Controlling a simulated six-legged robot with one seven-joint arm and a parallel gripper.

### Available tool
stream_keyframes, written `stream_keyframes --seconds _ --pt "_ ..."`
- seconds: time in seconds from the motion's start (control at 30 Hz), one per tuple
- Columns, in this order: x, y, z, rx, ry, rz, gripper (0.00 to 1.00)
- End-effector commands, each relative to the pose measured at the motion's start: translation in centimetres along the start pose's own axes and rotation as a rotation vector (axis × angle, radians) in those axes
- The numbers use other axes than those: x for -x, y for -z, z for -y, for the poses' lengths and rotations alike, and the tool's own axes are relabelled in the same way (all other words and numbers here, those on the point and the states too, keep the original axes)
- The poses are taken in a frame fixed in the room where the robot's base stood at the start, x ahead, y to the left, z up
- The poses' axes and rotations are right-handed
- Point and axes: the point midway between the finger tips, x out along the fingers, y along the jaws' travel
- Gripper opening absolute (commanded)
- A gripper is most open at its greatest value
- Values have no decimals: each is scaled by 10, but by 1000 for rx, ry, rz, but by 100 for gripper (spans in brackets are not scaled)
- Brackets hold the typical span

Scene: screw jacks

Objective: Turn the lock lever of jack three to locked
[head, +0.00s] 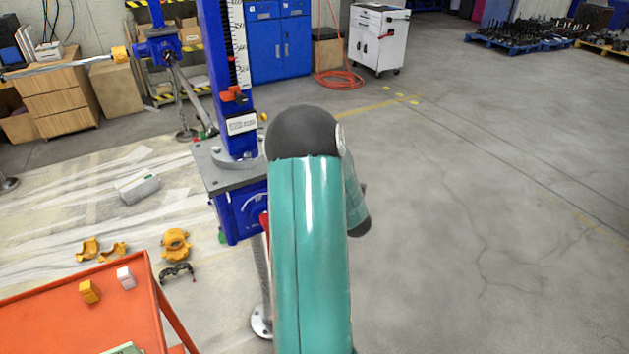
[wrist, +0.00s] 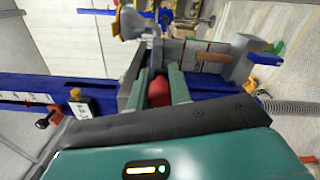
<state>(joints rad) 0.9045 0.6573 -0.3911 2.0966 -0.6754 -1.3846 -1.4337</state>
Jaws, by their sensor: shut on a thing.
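In the head view a jack stands left of my arm, with a blue column (head: 224,75), a ruler scale, a grey plate (head: 205,165) and a blue housing (head: 235,212) below. A red part (head: 264,222) shows at the housing's right side, mostly hidden by my arm. In the wrist view my gripper (wrist: 159,74) has its two green fingers on either side of a red lever end (wrist: 158,93) and is shut on it. The jack lies sideways in that view. The head view hides my gripper behind the arm. I cannot read a jack number or a lock mark.
An orange cart (head: 75,310) with small blocks stands at front left. Yellow clamp parts (head: 175,245) and a grey box (head: 137,187) lie on the sheeted floor. Another blue jack part (head: 158,48) is behind. The floor at right is clear.

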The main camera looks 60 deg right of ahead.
Motion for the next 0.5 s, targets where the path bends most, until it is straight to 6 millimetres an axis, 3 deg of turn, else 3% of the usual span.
stream_keyframes --seconds 0.47,0.5 --pt "-2 1 -2 22 -1 -4 0" --pt "-2 1 -2 22 -2 -4 22"
